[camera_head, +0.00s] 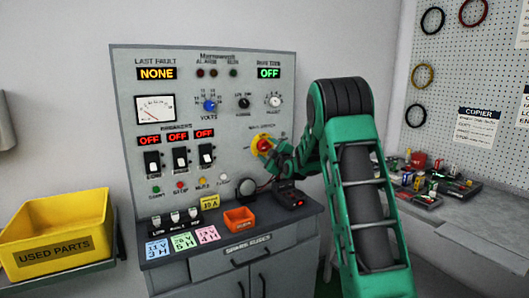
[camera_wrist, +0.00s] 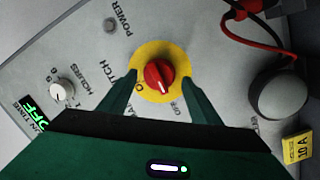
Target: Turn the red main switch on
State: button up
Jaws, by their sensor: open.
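The red main switch (camera_head: 264,145) is a red rotary knob on a yellow round plate, at the right of the grey panel (camera_head: 222,110). In the wrist view the red knob (camera_wrist: 158,76) sits on its yellow plate (camera_wrist: 141,85), with its white pointer mark toward the lower part of the picture. My gripper (camera_wrist: 155,87) is open, with one green finger on each side of the knob. The fingers look apart from the knob; how close their tips are to the panel I cannot tell. In the head view my gripper (camera_head: 278,157) is at the switch and partly covers it.
A display reads OFF (camera_head: 269,72) at the panel's top right. Breaker switches (camera_head: 180,158) are at the left. An orange bin (camera_head: 239,219) and a black device with red lights (camera_head: 287,196) stand on the ledge below. A grey dome (camera_wrist: 280,95) and cables are close by.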

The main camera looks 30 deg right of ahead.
jog(key=shift+w+d, duration=0.1)
jog(key=shift+w, duration=0.65)
jog(key=shift+c, duration=0.6)
jog(key=c, duration=0.9)
